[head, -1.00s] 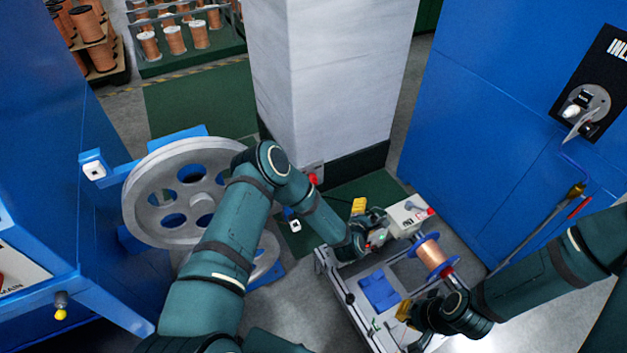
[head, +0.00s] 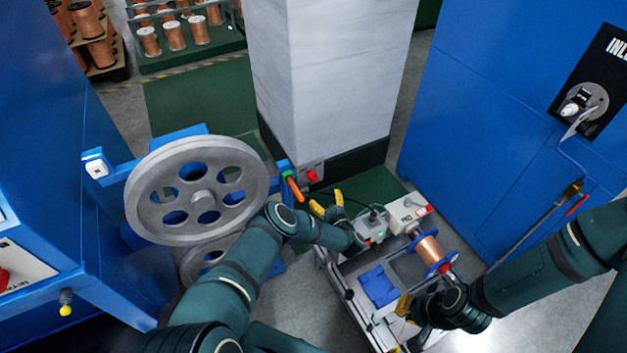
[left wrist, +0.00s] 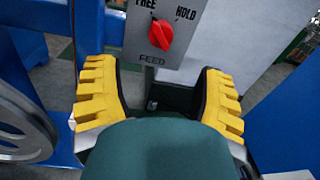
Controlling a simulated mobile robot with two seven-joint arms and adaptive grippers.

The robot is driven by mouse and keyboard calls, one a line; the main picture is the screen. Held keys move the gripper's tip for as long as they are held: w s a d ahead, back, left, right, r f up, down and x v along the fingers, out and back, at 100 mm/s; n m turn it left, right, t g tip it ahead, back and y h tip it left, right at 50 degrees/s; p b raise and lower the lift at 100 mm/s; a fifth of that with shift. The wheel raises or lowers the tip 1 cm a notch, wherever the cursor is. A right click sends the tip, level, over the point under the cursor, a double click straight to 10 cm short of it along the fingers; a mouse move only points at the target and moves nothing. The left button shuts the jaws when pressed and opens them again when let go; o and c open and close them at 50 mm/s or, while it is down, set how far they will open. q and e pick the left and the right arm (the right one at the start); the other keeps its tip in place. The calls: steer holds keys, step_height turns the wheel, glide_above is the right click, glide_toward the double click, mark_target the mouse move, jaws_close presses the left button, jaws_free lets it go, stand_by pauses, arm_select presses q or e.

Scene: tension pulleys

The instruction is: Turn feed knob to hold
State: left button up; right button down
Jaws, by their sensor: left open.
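The red feed knob (left wrist: 160,35) sits on a grey plate marked FREE, HOLD and FEED in the left wrist view. Its upper end appears to lean toward FREE.
A large grey pulley wheel (head: 196,190) and an orange handle (head: 293,187) are left of the knob. The cart (head: 350,290) below carries a copper spool (head: 430,252) and a grey box (head: 408,212). A blue cabinet (head: 480,130) stands right.

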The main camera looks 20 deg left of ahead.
mark_target(314, 178)
arm_select(q)
steer(key=b+x, duration=0.2)
steer(key=x, duration=0.7)
steer(key=shift+w+a+b, duration=0.25)
steer(key=shift+w+b, duration=0.05)
jaws_close()
